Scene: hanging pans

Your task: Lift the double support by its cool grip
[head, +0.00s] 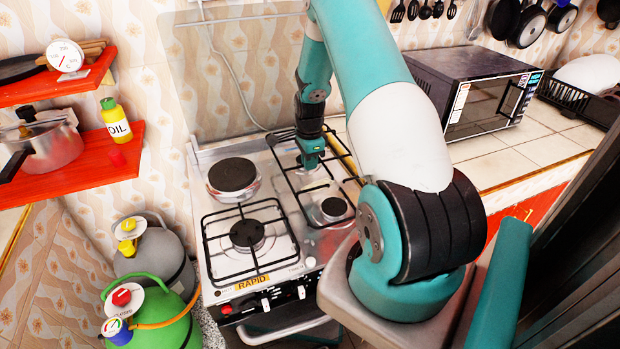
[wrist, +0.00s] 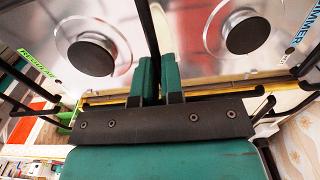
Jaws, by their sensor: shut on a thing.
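The double support (head: 299,203) is a black wire grate over the right-hand pair of burners on the stove. In the head view, my gripper (head: 311,161) points down at its far part. In the wrist view, my gripper (wrist: 158,80) is shut on a dark bar of the double support (wrist: 150,35), which runs up the picture from between the green fingers. A yellow bar (wrist: 215,87) passes across behind the fingers; it also shows along the stove's right side in the head view (head: 345,150). I cannot tell whether the support is clear of the hob.
The stove (head: 212,273) has a second grate (head: 228,268) at front left and a black hotplate (head: 233,174) behind it. A microwave (head: 475,90) stands on the right counter. Gas bottles (head: 160,255) stand left. A red shelf (head: 85,175) holds a pot and an oil bottle.

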